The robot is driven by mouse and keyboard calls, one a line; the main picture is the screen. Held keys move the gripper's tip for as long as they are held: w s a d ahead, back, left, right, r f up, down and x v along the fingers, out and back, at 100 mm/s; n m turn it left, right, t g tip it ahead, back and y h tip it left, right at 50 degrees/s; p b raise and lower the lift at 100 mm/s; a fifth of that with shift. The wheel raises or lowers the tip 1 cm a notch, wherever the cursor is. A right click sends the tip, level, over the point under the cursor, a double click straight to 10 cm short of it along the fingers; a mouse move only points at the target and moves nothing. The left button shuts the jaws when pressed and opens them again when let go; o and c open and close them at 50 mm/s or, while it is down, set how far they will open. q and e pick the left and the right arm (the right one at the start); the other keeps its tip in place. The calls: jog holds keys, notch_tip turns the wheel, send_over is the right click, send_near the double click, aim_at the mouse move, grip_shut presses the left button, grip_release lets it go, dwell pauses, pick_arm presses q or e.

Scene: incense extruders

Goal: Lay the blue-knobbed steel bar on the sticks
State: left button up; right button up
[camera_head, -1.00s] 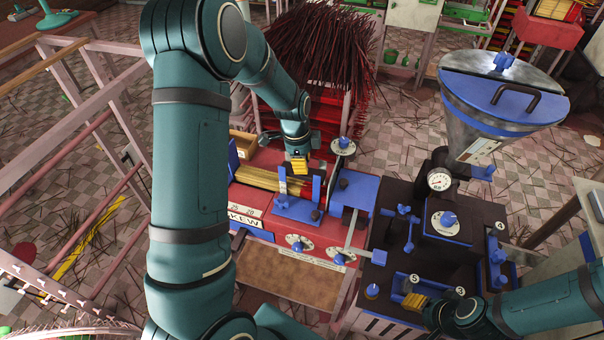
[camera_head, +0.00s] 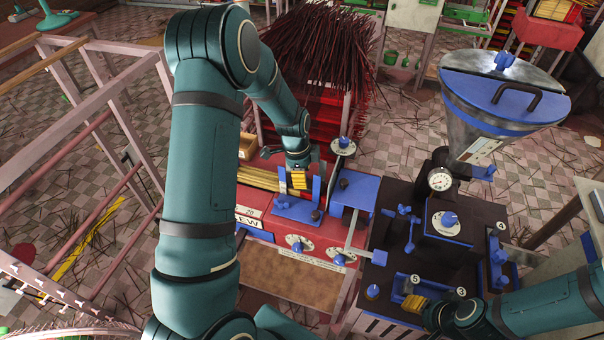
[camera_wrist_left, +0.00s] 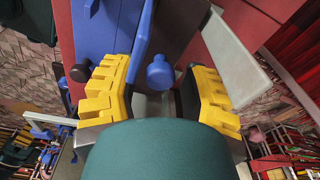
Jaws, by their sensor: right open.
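My left gripper (camera_head: 298,180) is at the blue bracket (camera_head: 297,209) on the red machine, at the right end of the tan sticks (camera_head: 262,178). In the left wrist view its yellow fingers (camera_wrist_left: 158,92) are apart, with a blue knob (camera_wrist_left: 159,72) between them. Grey metal shows under the knob, probably the steel bar, mostly hidden by the gripper. I cannot tell whether the fingers touch the knob. My right gripper (camera_head: 412,303) is low at the right, by the dark machine's blue tray, open.
The dark machine (camera_head: 380,262) with dial, blue handles and large steel hopper (camera_head: 505,85) stands to the right. A rack heaped with dark red sticks (camera_head: 318,50) is behind. A brown board (camera_head: 290,287) lies in front of the red machine.

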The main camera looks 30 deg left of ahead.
jog(key=shift+r, duration=0.1)
pick_arm(q)
jog(key=shift+r, duration=0.2)
notch_tip(320, 180, up, 12)
jog(key=s+a, duration=0.1)
jog(key=shift+p, duration=0.45)
pick_arm(e)
jog(key=shift+r, duration=0.55)
pick_arm(q)
jog(key=shift+f, duration=0.1)
